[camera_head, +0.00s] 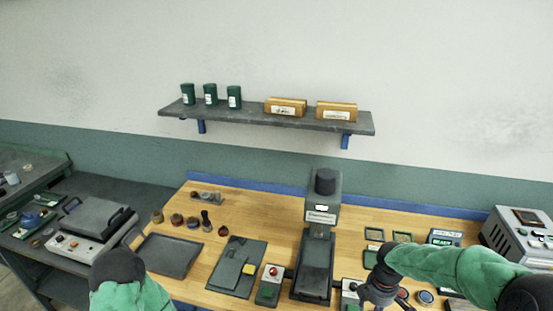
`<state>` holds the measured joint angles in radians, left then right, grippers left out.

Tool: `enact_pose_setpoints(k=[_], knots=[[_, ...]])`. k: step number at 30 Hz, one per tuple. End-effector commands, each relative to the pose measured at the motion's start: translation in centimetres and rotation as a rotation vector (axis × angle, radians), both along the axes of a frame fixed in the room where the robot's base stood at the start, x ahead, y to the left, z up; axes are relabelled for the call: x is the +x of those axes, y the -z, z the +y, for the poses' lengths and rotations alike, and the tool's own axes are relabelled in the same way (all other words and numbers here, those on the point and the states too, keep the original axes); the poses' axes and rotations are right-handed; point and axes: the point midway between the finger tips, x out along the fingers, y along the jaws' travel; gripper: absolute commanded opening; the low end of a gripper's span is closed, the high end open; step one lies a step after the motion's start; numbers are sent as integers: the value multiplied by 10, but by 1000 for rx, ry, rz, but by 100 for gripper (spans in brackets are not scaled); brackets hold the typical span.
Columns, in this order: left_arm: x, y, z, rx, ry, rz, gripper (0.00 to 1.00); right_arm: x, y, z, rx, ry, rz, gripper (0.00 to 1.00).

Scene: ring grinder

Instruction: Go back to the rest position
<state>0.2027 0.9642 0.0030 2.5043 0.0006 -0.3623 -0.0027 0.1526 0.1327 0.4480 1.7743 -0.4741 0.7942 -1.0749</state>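My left arm shows at the bottom left as a green sleeve with a dark rounded joint. Its gripper is not visible. My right arm comes in from the right, green with a dark wrist. My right gripper (374,295) points down over the front right of the wooden workbench (375,217), beside a button box (349,295). Its fingertips are too small and dark to tell whether they are open or whether they hold anything.
A dark press-like machine (318,250) stands mid-bench, with a red-button box (270,285), a dark mat (252,258) and a tray (170,255) to its left. A grey instrument (520,238) stands at right. A wall shelf (270,118) holds green canisters and boxes.

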Motion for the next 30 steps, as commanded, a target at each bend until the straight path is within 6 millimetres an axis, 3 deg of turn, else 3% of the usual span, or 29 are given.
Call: enact_pose_setpoints(k=[10,17,24,30], knots=[[1,0,0,1,-1,-3,40,-11,49,31,89,158,20,53],[1,0,0,0,-1,-2,40,-29,97,63,175,354,55,53],[1,0,0,0,-1,-2,40,-77,168,113,281,756,146,53],[1,0,0,0,-1,-2,40,-123,210,141,309,1105,218,53]])
